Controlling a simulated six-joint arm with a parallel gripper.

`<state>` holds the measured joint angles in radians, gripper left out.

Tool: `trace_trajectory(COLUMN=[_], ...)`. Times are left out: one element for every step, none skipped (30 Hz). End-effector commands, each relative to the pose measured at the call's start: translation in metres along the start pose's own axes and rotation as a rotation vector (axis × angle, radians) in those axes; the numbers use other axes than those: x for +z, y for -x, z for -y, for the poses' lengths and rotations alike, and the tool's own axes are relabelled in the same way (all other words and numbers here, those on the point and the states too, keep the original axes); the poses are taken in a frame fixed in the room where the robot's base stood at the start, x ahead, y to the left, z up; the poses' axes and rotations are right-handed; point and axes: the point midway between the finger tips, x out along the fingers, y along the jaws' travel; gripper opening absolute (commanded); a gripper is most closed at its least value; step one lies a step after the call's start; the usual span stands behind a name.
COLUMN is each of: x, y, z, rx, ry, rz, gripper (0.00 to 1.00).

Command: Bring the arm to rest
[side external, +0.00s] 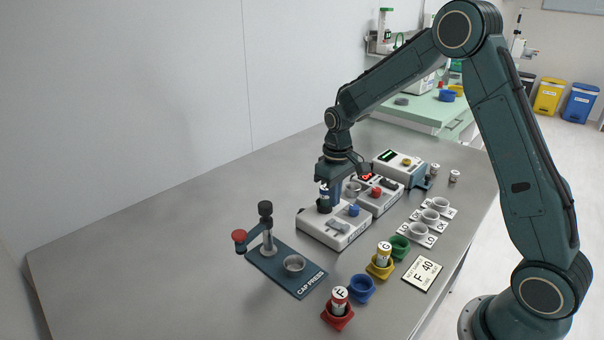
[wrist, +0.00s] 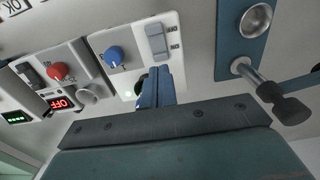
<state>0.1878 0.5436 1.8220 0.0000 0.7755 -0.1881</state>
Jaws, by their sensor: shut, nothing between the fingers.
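My gripper (side external: 330,188) points down over a white device (side external: 336,233) with a blue knob (side external: 354,210) and a grey rocker switch. Its blue fingers are together, with nothing seen between them. They are close to a dark round part on the device top; I cannot tell whether they touch it. In the wrist view my gripper (wrist: 151,70) is shut in front of the same device (wrist: 137,42).
The cap press (side external: 284,266) stands at front left. A red-knobbed device (side external: 376,192) reads OFF. Red (side external: 338,315), blue (side external: 362,289), yellow (side external: 379,266) and green (side external: 399,247) holders line the right; red and yellow hold vials. The table's left is clear.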

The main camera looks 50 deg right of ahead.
Motion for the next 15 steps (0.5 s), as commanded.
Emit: trace_trajectory(x=[0.0,0.0,0.0,0.0,0.0,0.0,0.0,0.0,0.0,0.0,0.0,0.0,0.0,0.0,0.0], y=[0.003,0.005,0.007,0.009,0.01,0.012,0.014,0.015,0.016,0.017,0.017,0.018,0.018,0.018,0.018], z=[0.0,0.0,0.0,0.0,0.0,0.0,0.0,0.0,0.0,0.0,0.0,0.0,0.0,0.0,0.0], rx=[0.0,0.0,0.0,0.0,0.0,0.0,0.0,0.0,0.0,0.0,0.0,0.0,0.0,0.0,0.0], ry=[0.0,0.0,0.0,0.0,0.0,0.0,0.0,0.0,0.0,0.0,0.0,0.0,0.0,0.0,0.0], rz=[-0.002,-0.001,0.0,0.0,0.0,-0.001,-0.001,-0.001,-0.001,-0.001,0.0,0.0,0.0,0.001,0.001], gripper=[0.0,0.0,0.0,0.0,0.0,0.0,0.0,0.0,0.0,0.0,0.0,0.0,0.0,0.0,0.0])
